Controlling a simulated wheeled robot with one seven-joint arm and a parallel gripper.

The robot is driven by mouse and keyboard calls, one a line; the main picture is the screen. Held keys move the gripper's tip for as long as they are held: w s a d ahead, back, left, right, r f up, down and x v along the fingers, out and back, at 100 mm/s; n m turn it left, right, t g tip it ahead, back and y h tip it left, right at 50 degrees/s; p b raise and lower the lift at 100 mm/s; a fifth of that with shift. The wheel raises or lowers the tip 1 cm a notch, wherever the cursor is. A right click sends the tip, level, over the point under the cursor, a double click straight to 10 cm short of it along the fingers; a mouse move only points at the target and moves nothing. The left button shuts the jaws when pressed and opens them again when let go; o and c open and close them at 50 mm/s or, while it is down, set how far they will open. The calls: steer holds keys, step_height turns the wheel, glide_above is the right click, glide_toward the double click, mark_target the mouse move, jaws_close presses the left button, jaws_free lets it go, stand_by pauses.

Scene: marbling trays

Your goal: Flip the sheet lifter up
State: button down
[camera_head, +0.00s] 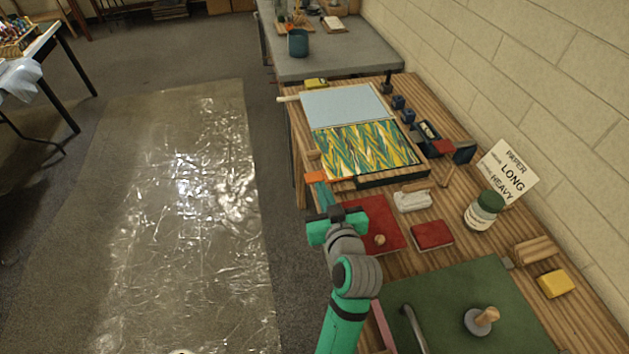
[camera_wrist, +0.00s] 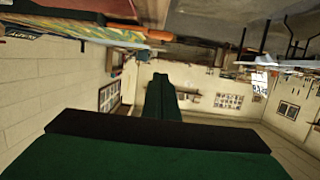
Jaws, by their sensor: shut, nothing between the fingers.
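A light-blue flat panel (camera_head: 347,104), which looks like the sheet lifter, lies flat beyond the marbling tray; I cannot tell this for sure. A wooden rod end (camera_head: 288,99) sticks out at its left side. The tray (camera_head: 392,176) has a dark near wall and a green, yellow and blue wavy pattern inside. In the wrist view the shut green fingers (camera_wrist: 162,80) point into the room, and the patterned tray edge (camera_wrist: 75,32) shows at top left.
A red board (camera_head: 376,211), a white block (camera_head: 412,201), a red pad (camera_head: 432,235), a green-lidded jar (camera_head: 483,210) and a sign (camera_head: 509,171) stand nearby. A green mat (camera_head: 455,285) is nearer. A brick wall (camera_head: 540,80) bounds the right. Open floor lies left.

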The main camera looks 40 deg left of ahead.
steer(key=shift+a, duration=0.1)
glide_above(313, 179)
steer(key=s+d, duration=0.2)
step_height(313, 179, down, 2)
steer(key=f, duration=0.3)
steer(key=shift+w+a+f, duration=0.2)
steer(key=shift+w+a, duration=0.15)
steer(key=shift+a, duration=0.05)
steer(key=shift+f, duration=0.55)
